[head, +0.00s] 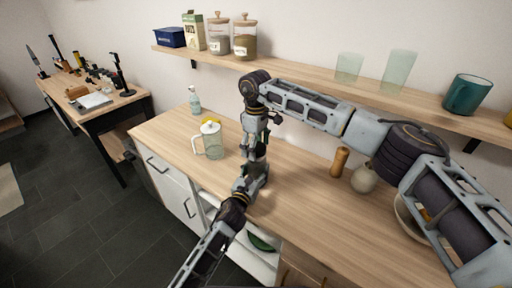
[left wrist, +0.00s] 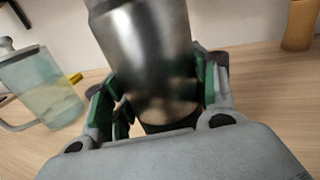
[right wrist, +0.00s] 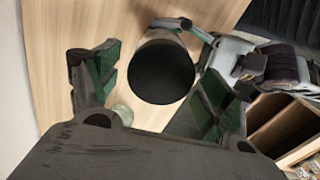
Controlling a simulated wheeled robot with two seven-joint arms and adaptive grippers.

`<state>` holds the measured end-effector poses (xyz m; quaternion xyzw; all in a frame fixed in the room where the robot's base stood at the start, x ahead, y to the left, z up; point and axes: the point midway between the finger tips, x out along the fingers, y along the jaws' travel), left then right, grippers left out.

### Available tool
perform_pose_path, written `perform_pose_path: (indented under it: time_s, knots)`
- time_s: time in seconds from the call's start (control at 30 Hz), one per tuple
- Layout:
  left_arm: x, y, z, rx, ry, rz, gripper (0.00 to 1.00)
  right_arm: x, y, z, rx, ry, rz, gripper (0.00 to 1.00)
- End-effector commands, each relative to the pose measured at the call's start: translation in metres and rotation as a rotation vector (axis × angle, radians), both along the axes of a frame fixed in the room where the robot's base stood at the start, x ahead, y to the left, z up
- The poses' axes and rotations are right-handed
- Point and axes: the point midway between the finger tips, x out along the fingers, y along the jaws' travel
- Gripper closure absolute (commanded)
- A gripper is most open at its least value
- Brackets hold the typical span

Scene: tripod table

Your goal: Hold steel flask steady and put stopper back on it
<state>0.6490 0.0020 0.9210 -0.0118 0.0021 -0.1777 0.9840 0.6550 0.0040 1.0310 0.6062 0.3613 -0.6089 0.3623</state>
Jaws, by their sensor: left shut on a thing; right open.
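The steel flask (left wrist: 148,45) stands between the green-padded fingers of my left gripper (left wrist: 158,105), which is shut on it. In the head view my left gripper (head: 250,182) is low over the worktop, and the flask is mostly hidden among the grippers. My right gripper (head: 258,130) is directly above, pointing down. In the right wrist view its fingers (right wrist: 155,95) are open, on either side of a round black top (right wrist: 162,75) at the flask's upper end. I cannot tell whether this black disc is the stopper or the flask's dark mouth. No separate stopper is recognizable.
A glass pitcher (head: 209,140) and a soap bottle (head: 195,101) stand left of the grippers. A wooden mill (head: 339,161) and a round vase (head: 364,178) stand right, under my right arm. A wall shelf (head: 300,82) with jars and glasses runs behind.

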Motion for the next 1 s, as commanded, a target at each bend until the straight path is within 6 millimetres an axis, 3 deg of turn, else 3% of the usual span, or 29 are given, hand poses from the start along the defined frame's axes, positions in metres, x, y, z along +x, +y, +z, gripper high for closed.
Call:
perform_pose_path:
  time_s: [0.43, 1.0]
  knots:
    - [-0.001, 0.000, -0.004, 0.001, 0.006, 0.001, 1.00, 0.000, 0.000, 0.038, 0.000, -0.001, 0.000, 0.20]
    - [-0.001, 0.000, -0.003, 0.001, 0.006, 0.001, 1.00, 0.002, 0.000, 0.047, 0.000, -0.010, 0.000, 0.23]
